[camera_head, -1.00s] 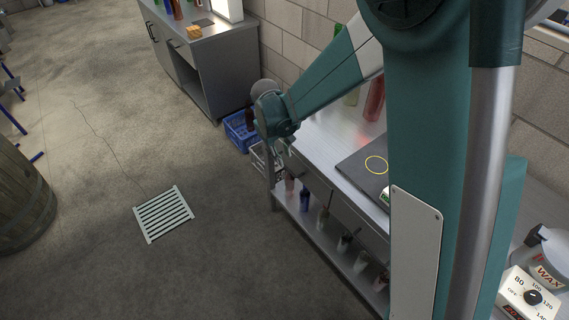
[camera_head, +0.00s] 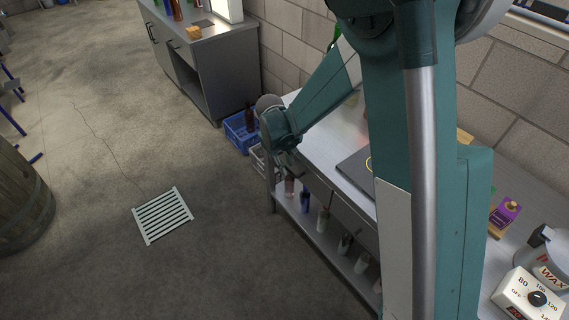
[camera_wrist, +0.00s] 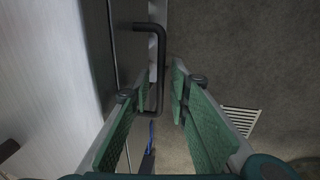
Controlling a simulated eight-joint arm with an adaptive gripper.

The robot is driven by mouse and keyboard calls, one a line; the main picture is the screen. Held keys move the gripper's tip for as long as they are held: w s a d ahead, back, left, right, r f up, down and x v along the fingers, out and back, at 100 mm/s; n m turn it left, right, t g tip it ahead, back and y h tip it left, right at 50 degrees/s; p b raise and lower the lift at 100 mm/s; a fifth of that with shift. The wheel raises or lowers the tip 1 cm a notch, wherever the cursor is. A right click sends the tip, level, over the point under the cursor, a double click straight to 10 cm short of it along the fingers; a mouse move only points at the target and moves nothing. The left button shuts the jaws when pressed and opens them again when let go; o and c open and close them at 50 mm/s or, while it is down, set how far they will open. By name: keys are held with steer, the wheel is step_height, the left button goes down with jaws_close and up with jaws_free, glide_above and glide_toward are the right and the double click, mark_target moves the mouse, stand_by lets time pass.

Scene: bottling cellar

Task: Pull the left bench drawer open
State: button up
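The steel bench (camera_head: 320,146) stands along the wall, and my arm covers much of it. Its left drawer (camera_head: 318,184) shows below the top, partly hidden; I see no clear gap around it. In the wrist view the drawer's dark bar handle (camera_wrist: 160,72) sticks out from the front. My gripper (camera_wrist: 154,84) is open, with one green finger on each side of the handle bar in the picture. I see gaps beside the bar and cannot tell if either finger touches it. In the head view my gripper (camera_head: 288,160) is small and dark at the bench's far front corner.
Several bottles stand on the bench's lower shelf (camera_head: 334,247). A blue crate (camera_head: 240,132) is on the floor beyond the bench. A dark plate (camera_head: 355,170) lies on the bench top. The floor in front is clear around a pale grate (camera_head: 163,215).

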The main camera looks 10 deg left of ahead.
jaws_close()
steer(key=s+a+b, duration=0.1)
steer(key=s+a, duration=1.9)
steer(key=shift+s+a+b, duration=0.15)
steer(key=shift+s+b, duration=0.1)
steer(key=shift+b, duration=0.05)
steer(key=shift+o, duration=1.1)
jaws_free()
steer(key=shift+r, duration=0.1)
step_height(320, 180, up, 12)
steer(key=s+a, duration=0.1)
steer(key=shift+s+a+f, duration=0.2)
steer(key=shift+s+a, duration=0.05)
steer(key=shift+a, duration=0.05)
steer(key=shift+d, duration=0.1)
